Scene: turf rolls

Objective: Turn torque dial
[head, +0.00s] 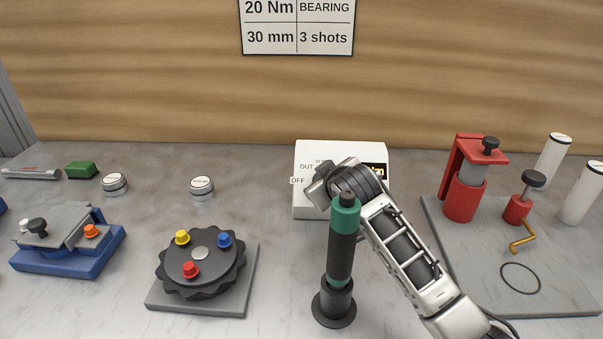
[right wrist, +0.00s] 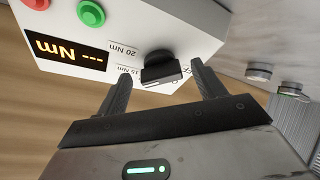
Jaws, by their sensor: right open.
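The torque dial (right wrist: 160,68) is a black knob on the front of a white control box (head: 311,204). In the right wrist view the box (right wrist: 200,20) appears upside down, with "20 Nm" and "15 Nm" printed beside the dial and a display (right wrist: 68,55) reading "--- Nm". My right gripper (right wrist: 161,72) is open, its two fingers on either side of the dial; I cannot tell whether they touch it. In the head view my right gripper (head: 345,180) is in front of the box and hides the dial. My left gripper is not in view.
A green-and-black screwdriver tool (head: 342,255) stands upright before the box, close to my right arm. A black round fixture (head: 200,262) and blue vise (head: 65,250) are left. A grey plate (head: 480,270) with red fixtures is right. A sign (head: 297,22) reads "20 Nm".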

